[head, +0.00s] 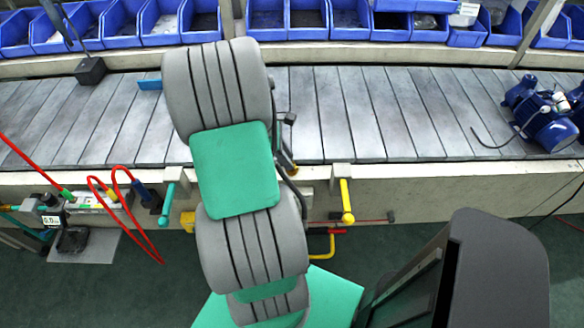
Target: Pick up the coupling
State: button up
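I cannot make out the coupling for certain in the head view. My own grey and green arm covers the middle of the conveyor and hides what lies under it. A small flat blue piece (150,84) shows at the left edge of my arm, partly covered; I cannot tell what it is. My gripper's fingers are hidden behind the arm, so their opening and anything between them do not show. Some dark wrist parts and a cable show along the arm's right edge.
The slatted conveyor (350,110) is clear right of my arm up to a blue pump (545,118). A black block (91,70) stands at its back left edge. Blue bins (270,20) line the back. Coloured tool handles (346,200) and a red hose (100,195) hang in front.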

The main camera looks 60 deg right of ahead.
jog(key=x, duration=0.2)
jog(key=shift+f, duration=0.3)
jog(key=shift+c, duration=0.4)
grip_shut()
